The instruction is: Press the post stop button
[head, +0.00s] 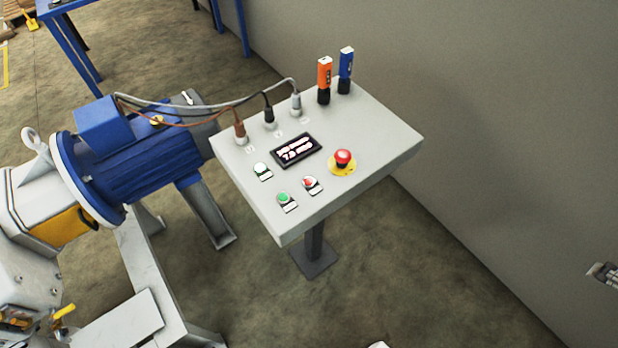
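The control post (385,150) has a light grey, tilted panel on a single leg. A small round red button (310,182) with a white label sits near its front edge. A larger red mushroom button (343,157) on a yellow disc is to its upper right. A green button (283,197) is to its lower left, and a white button (260,169) is further up and left. I cannot read which label says stop. What looks like the tip of my gripper (603,273) shows at the right edge, well apart from the panel; most of it is hidden.
A dark display (296,150) and several cable plugs are on the panel. Orange (324,80) and blue (346,70) upright handles stand at its back corner. A blue motor (135,160) with a pump is at left. A grey wall rises at right. Floor is clear in front.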

